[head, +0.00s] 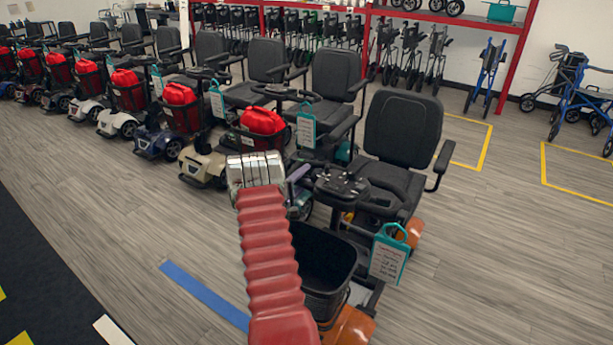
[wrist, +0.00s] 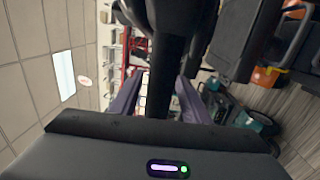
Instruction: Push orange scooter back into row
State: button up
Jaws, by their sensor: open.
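The orange scooter (head: 403,130) is at the front right of the head view, with a black seat, a black front basket and orange bodywork at the front and rear. It stands forward of the row of scooters. My gripper (head: 300,173) is beside its handlebars, behind the basket; one purple finger shows and the other is hidden. In the wrist view my gripper (wrist: 158,98) is open, its purple fingers apart on either side of a thick black bar, probably part of the scooter's steering column. I cannot tell whether they touch it. My red arm hides part of the basket.
Several scooters with red bags (head: 262,121) stand in a row to the left and behind. Blue tape (head: 205,295) marks the floor at the front. A red rack (head: 450,18) holds walkers along the wall.

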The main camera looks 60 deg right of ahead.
jog(key=shift+s+d, duration=0.15)
jog(key=shift+d, duration=0.45)
jog(key=shift+c, duration=0.6)
grip_shut()
jog(key=shift+d, duration=0.1)
